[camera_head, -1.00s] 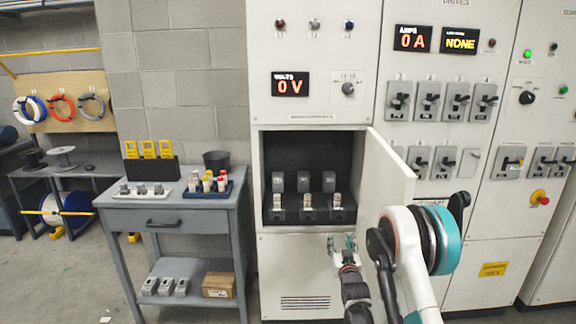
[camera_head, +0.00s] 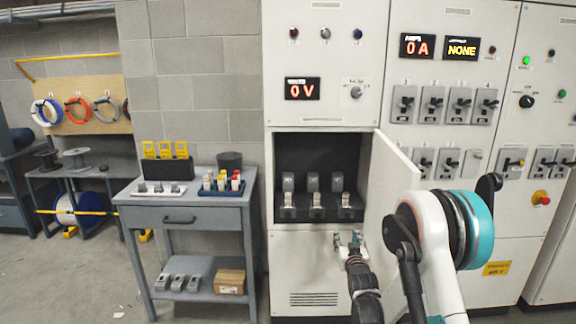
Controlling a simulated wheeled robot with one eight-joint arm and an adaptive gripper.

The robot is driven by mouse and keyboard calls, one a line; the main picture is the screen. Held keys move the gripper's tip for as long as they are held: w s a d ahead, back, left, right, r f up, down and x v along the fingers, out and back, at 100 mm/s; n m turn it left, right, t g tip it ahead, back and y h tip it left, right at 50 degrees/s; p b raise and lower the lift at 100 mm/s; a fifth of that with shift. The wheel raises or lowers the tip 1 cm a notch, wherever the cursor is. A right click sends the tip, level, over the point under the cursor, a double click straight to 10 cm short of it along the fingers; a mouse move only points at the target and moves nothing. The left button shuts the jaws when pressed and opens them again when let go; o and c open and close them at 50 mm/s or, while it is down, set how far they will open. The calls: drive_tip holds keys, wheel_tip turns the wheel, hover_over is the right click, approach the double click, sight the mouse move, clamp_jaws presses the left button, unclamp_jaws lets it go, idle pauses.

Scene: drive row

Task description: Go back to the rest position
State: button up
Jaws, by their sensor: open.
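My gripper (camera_head: 346,240) is in front of the lower cabinet panel, just below the open fuse compartment (camera_head: 282,155). Its fingers are apart and I see nothing held between them. My arm comes in from the lower right, with its large white and teal joint in front of the open compartment door (camera_head: 391,185). Inside the compartment several grey fuse holders (camera_head: 316,205) stand in a row. The display above (camera_head: 302,89) reads 0 V.
A grey work table (camera_head: 215,222) stands left of the cabinet, with yellow meters (camera_head: 165,150), a blue tray (camera_head: 222,192) and a dark cup (camera_head: 230,161). A cardboard box (camera_head: 229,281) sits on its lower shelf. The open door hangs close to my arm.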

drive_tip(key=s+r+g, duration=0.5)
drive_tip(key=s+r, duration=1.2)
drive_tip(key=s+f+g, duration=0.2)
drive_tip(key=s+g, duration=0.3)
drive_tip(key=s, duration=2.8)
drive_tip(key=shift+s+a+f, duration=0.15)
drive_tip(key=shift+f, duration=0.15)
